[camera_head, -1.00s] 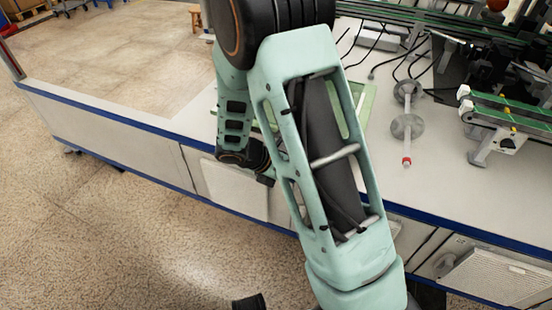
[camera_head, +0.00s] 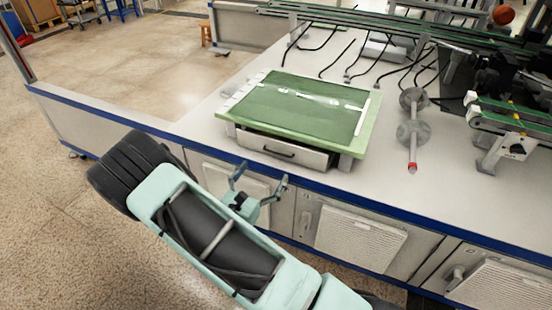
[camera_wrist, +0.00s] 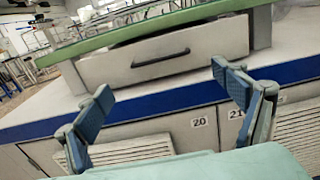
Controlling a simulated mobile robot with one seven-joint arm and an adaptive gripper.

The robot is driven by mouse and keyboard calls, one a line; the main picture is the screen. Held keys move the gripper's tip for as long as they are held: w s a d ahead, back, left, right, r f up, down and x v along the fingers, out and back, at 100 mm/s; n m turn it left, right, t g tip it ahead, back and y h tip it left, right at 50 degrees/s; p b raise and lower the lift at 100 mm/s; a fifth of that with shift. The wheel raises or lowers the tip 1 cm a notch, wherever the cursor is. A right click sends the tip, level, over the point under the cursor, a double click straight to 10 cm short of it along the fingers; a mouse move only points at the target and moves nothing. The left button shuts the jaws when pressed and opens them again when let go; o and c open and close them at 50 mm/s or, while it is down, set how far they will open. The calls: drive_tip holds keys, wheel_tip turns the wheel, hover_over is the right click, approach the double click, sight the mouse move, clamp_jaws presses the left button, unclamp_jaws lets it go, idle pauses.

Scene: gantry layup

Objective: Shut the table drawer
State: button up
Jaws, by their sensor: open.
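The table drawer (camera_head: 282,149) has a pale front with a dark bar handle. It sits under a green-topped board (camera_head: 305,105) on the white workbench and sticks out a little, with a dark gap above its front. In the wrist view the drawer front (camera_wrist: 165,58) is ahead, beyond my fingers. My gripper (camera_head: 258,178) is open and empty, in front of the bench edge, below and short of the drawer. It also shows in the wrist view with its two blue-padded fingers (camera_wrist: 163,88) spread wide. It does not touch the drawer.
A blue-edged bench (camera_head: 200,148) runs across, with cabinet doors and vents (camera_head: 360,238) below. A grey stand with round discs (camera_head: 413,132) is to the right of the board. Green conveyor rails (camera_head: 400,35) and black cables lie behind. Open floor is at left.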

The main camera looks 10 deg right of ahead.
sight(278, 153)
drive_tip(key=b+x, duration=0.1)
drive_tip(key=x, duration=0.7)
drive_tip(key=shift+w+d+b, duration=0.15)
drive_tip(key=shift+d+b, duration=0.05)
drive_tip(key=shift+b, duration=0.2)
drive_tip(key=c, duration=1.5)
drive_tip(key=shift+x, duration=1.2)
drive_tip(key=shift+c, duration=0.2)
drive_tip(key=o, duration=1.3)
drive_tip(key=shift+d+r, duration=0.1)
drive_tip(key=shift+o, duration=1.2)
